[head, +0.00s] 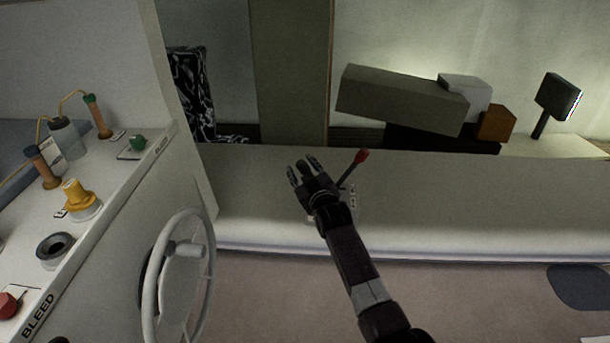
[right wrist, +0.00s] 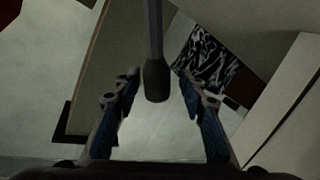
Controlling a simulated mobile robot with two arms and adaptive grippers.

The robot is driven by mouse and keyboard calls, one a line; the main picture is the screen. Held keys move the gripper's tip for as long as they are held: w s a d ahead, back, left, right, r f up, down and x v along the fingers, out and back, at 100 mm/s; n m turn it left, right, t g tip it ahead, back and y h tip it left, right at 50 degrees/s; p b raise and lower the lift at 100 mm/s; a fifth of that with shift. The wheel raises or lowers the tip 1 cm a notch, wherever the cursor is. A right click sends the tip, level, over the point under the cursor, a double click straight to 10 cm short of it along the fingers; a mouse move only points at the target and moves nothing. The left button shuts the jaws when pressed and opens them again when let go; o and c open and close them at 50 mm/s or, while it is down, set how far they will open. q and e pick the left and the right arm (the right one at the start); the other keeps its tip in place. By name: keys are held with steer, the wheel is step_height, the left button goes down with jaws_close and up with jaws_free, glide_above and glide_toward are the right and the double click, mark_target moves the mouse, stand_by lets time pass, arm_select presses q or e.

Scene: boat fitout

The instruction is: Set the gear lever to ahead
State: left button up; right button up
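A lever with a black knob (right wrist: 156,80) reaches down from the top of the right wrist view, between my right gripper's fingers. In the head view its dark knob (head: 302,165) shows between the fingertips. My right gripper (head: 304,170) is open, with a visible gap on each side of the knob in the right wrist view (right wrist: 157,78). A second lever with a red knob (head: 361,156) leans up and right beside my right wrist. I cannot read which lever is the gear lever. My arm hides most of their base. My left gripper is not in view.
A small marked plate (head: 353,196) is on the pale console (head: 480,195) right of my wrist. A white steering wheel (head: 180,280) stands left of my arm. A panel (head: 110,195) with valves and knobs is at the far left. Grey and brown boxes (head: 400,98) lie behind.

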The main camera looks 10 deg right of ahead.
steer(key=s+r, duration=0.1)
steer(key=s, duration=1)
steer(key=shift+s+d+r, duration=0.25)
steer(key=shift+d+r, duration=0.05)
steer(key=shift+r, duration=0.1)
steer(key=s+f+g, duration=0.3)
steer(key=s+f, duration=0.4)
steer(key=f, duration=0.6)
steer(key=s+d+f+m+g, duration=0.15)
steer(key=s+f, duration=0.45)
steer(key=f, duration=0.7)
steer(key=s+f+g, duration=0.3)
steer(key=s+f, duration=0.4)
steer(key=f, duration=0.6)
steer(key=s+d+f+g, duration=0.2)
steer(key=s+f, duration=0.4)
steer(key=s, duration=0.7)
steer(key=s+d+f+m+g, duration=0.1)
steer(key=s+f, duration=0.6)
steer(key=s, duration=0.7)
steer(key=s+d+f+m+g+h, duration=0.1)
steer(key=s+d+f+g, duration=0.2)
steer(key=s, duration=1)
step_height(320, 180, down, 3)
steer(key=shift+s+d+f+g, duration=0.15)
steer(key=shift+g, duration=0.6)
